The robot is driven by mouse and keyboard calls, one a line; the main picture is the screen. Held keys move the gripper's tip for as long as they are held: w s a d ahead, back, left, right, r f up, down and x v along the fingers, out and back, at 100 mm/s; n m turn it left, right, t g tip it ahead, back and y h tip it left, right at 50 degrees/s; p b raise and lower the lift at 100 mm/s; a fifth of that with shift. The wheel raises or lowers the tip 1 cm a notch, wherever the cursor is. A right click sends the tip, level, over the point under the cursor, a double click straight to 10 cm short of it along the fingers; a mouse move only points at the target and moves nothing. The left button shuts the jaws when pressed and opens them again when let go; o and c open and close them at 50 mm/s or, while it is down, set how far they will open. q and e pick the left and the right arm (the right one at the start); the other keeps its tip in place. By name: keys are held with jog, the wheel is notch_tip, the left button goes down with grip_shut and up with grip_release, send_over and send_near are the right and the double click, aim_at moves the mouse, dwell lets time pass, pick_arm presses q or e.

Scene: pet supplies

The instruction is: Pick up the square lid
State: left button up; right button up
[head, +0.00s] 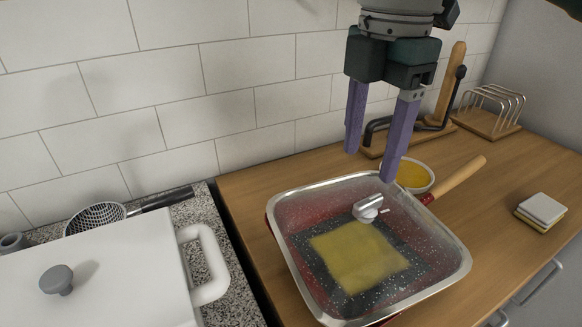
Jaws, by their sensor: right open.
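The square lid (426,243) is clear glass with a metal rim and a silver knob (368,207). It rests on a red square pan that has a wooden handle (459,178). A yellow square piece of food (358,258) shows through the glass. My right gripper (370,168) hangs above the lid's far side with its two purple fingers apart. It is empty, and its fingertips are above and near the knob. My left gripper is not in view.
A white pot (112,265) with a grey knob and a skimmer (97,217) are at the left. A small bowl (412,178) of yellow contents stands behind the pan. A toast rack (490,110) and stacked sponges (541,209) are at the right. Tiled wall behind.

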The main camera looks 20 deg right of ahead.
aim_at(367, 200)
jog(key=shift+w+d+f+b, duration=0.2)
jog(key=shift+w+d+b, duration=0.15)
jog(key=shift+d, duration=0.2)
jog(key=shift+w+d+f+b, duration=0.2)
jog(key=shift+d+b, duration=0.2)
jog(key=shift+d, duration=0.15)
jog(key=shift+d+f, duration=0.1)
jog(key=shift+f, duration=0.1)
jog(key=shift+n, duration=0.3)
jog(key=f, duration=0.4)
jog(key=f+p, duration=0.1)
jog(key=f, duration=0.4)
jog(key=shift+s+a, duration=0.15)
jog(key=shift+a, duration=0.05)
grip_shut()
jog(key=shift+r, duration=0.1)
